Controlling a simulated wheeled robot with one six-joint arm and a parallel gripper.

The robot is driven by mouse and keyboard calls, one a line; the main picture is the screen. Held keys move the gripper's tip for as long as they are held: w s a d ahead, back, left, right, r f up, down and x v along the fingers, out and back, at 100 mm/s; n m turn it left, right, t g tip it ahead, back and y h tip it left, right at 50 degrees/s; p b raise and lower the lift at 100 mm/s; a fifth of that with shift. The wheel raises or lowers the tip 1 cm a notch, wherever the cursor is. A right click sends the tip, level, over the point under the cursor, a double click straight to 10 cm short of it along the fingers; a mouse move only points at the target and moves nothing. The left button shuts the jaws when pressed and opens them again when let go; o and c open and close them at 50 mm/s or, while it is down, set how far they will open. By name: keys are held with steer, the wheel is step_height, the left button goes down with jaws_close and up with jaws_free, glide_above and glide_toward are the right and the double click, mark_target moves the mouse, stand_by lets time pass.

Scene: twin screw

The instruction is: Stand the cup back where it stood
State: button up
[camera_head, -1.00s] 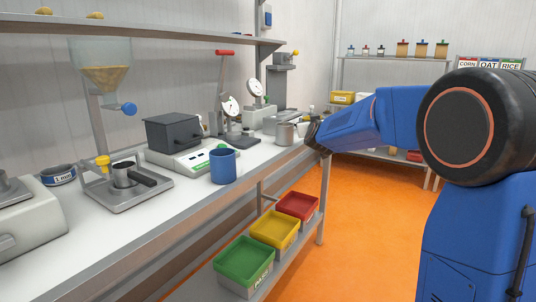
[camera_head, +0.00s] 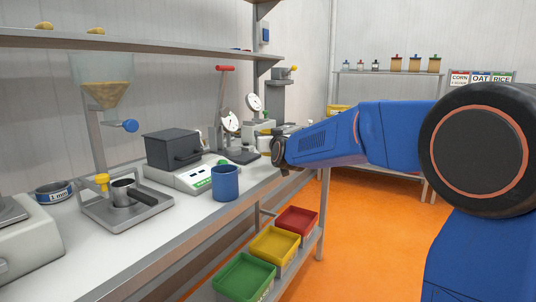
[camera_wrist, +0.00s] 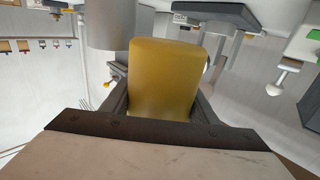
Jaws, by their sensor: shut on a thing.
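My gripper (camera_head: 279,150) is over the far part of the bench, seen from the side in the head view. It is shut on a mustard-yellow cup (camera_wrist: 164,78), which fills the space between the fingers in the wrist view. A blue cup (camera_head: 225,183) stands upright on the bench, nearer and apart from the gripper.
A balance (camera_head: 200,178) with a dark box, a red-handled press (camera_head: 226,110) and dial gauges stand left of and behind the gripper. A tray with a small pot (camera_head: 123,192) is nearer. Green, yellow and red bins (camera_head: 297,221) sit below the bench edge.

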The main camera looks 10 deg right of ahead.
steer(key=shift+f, duration=2.7)
steer(key=shift+f, duration=0.15)
steer(key=o, duration=0.9)
steer(key=shift+s, duration=0.25)
steer(key=s, duration=0.7)
steer(key=s+d, duration=0.1)
steer(key=s, duration=0.3)
steer(key=shift+s, duration=0.25)
steer(key=shift+s, duration=0.1)
